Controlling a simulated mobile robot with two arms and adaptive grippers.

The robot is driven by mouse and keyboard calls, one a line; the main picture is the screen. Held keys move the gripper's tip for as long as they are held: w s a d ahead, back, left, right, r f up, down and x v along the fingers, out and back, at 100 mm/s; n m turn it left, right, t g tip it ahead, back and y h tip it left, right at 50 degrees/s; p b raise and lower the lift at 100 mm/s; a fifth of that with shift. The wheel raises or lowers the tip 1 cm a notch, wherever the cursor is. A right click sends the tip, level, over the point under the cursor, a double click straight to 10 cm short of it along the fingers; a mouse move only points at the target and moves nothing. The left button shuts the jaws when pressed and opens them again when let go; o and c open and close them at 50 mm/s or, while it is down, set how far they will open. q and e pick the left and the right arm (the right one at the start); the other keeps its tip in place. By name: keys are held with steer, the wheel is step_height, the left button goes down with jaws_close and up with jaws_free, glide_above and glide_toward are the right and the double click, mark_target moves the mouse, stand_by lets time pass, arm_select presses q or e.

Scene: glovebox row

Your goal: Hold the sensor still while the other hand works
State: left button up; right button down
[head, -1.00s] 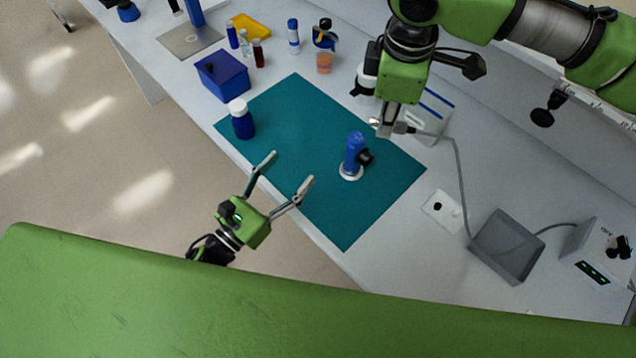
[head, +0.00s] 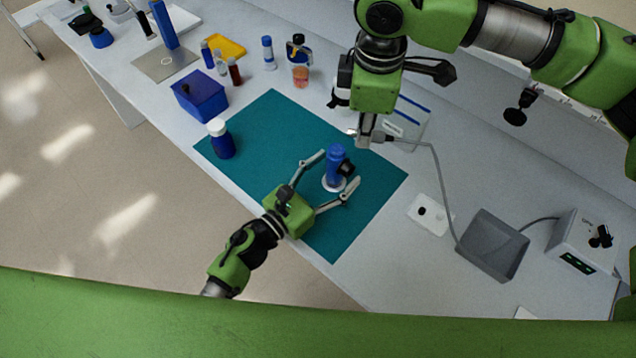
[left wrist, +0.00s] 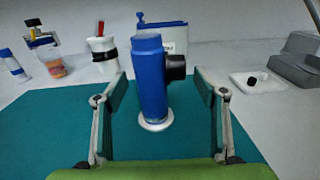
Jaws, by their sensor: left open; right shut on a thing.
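The sensor (head: 335,163) is a blue upright cylinder with a black side port, standing on a white round base (head: 334,184) on the teal mat (head: 270,125). My left gripper (head: 339,168) is open, with one finger on either side of the sensor. In the left wrist view the sensor (left wrist: 152,85) stands upright between the fingers, with gaps visible on both sides. My right gripper (head: 366,140) is shut on the grey cable's plug (head: 382,138), above the mat behind and to the right of the sensor. The gripper partly hides the plug.
The cable (head: 440,180) runs to a grey box (head: 492,245) at right, beside a white device (head: 575,243). A white-capped blue bottle (head: 222,142) stands on the mat's left corner. A blue bin (head: 200,95) and several vials are farther back. The mat's front part is clear.

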arm_select(q)
steer(key=shift+x, duration=1.05)
steer(key=c, duration=1.3)
steer(key=shift+c, duration=0.2)
steer(key=o, duration=1.3)
